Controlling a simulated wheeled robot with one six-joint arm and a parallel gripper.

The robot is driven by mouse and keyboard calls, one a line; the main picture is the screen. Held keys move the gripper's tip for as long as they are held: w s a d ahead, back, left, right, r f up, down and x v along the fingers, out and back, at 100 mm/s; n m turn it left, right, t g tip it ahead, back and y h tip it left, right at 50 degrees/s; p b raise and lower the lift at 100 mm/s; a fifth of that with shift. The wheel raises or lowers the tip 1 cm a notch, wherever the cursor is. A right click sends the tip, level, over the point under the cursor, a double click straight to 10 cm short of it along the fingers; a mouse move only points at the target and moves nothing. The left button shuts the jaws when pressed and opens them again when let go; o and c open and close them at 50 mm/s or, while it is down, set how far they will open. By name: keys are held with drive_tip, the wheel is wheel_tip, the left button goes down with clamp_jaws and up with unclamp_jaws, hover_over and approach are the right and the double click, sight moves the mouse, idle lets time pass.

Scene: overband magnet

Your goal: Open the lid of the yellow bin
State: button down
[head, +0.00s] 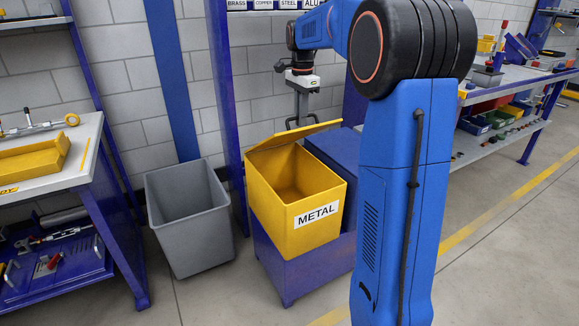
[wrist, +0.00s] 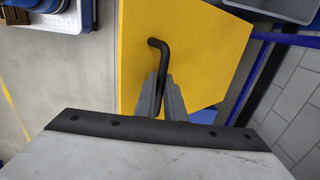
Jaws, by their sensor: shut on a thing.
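The yellow bin (head: 297,222) with a METAL label stands on a blue base. Its yellow lid (head: 291,136) is raised and tilted at the back edge, and the open inside of the bin shows. In the wrist view the lid's flat yellow face (wrist: 205,50) fills much of the upper middle. A bent black handle (wrist: 158,44) stands out from it. My gripper (wrist: 162,92) is shut on this handle, with its grey fingers on either side. In the head view my gripper (head: 301,118) is behind and above the lid; its fingertips are hard to make out.
A grey open bin (head: 188,222) stands to the left of the yellow bin. A blue post (head: 227,100) rises behind them. A workbench (head: 60,160) is at far left, and shelves with parts (head: 500,110) at right. The front floor is clear.

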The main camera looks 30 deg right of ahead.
drive_tip(key=shift+w, duration=0.1)
drive_tip(key=w+r, duration=0.4)
drive_tip(key=shift+w+r, duration=0.25)
drive_tip(key=shift+w, duration=0.1)
idle(0.7)
drive_tip(key=shift+a, duration=0.1)
drive_tip(key=w+r, duration=0.3)
drive_tip(key=w, duration=0.2)
drive_tip(key=shift+w+r, duration=0.3)
idle(0.8)
drive_tip(key=shift+w, duration=0.1)
